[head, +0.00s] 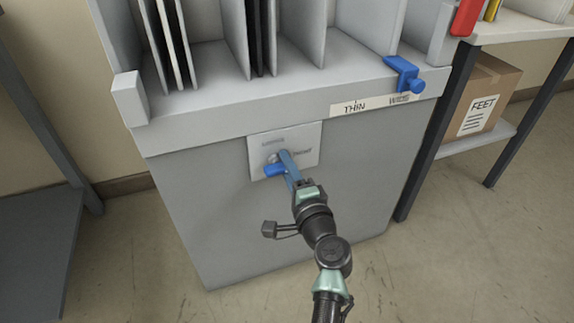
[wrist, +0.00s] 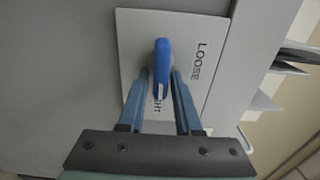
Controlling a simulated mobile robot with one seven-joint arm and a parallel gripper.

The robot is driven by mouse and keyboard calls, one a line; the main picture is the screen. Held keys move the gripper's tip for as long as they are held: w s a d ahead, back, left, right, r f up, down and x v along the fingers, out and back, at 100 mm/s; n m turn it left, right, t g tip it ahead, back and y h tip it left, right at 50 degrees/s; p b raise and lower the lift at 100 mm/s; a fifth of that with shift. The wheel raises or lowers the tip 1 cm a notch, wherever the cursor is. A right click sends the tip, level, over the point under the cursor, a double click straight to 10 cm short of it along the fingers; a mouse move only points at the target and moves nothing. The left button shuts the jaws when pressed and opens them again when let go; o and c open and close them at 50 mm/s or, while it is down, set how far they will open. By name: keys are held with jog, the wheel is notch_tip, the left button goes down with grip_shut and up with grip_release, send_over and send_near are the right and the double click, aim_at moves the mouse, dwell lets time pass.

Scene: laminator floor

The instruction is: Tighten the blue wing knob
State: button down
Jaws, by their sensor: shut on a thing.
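The blue wing knob (head: 274,170) sits on a pale plate (head: 308,135) on the front of the grey cabinet. In the wrist view the knob (wrist: 162,66) stands out from the plate (wrist: 135,40), its long side running up and down the picture. My gripper (head: 286,158) reaches the knob from the front, and its blue fingers (wrist: 159,82) are shut on the knob, one on each side. The word LOOSE shows on the plate to the right of the knob. Another word, ending in HT, is partly hidden below the knob.
Upright dividers (head: 300,40) stand in the cabinet's top. A blue clamp (head: 402,72) sits at its right edge, near a label strip (head: 375,104). A cardboard box (head: 490,95) is on a shelf at right. Floor shows on both sides of the cabinet.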

jog(key=shift+s+a+f, duration=0.1)
jog(key=shift+a+f, duration=0.1)
jog(key=shift+f, duration=0.05)
jog(key=c, duration=0.8)
grip_release()
jog(key=shift+r, duration=0.15)
jog(key=shift+d, duration=0.1)
jog(key=p+v, duration=0.4)
jog(key=v, duration=0.9)
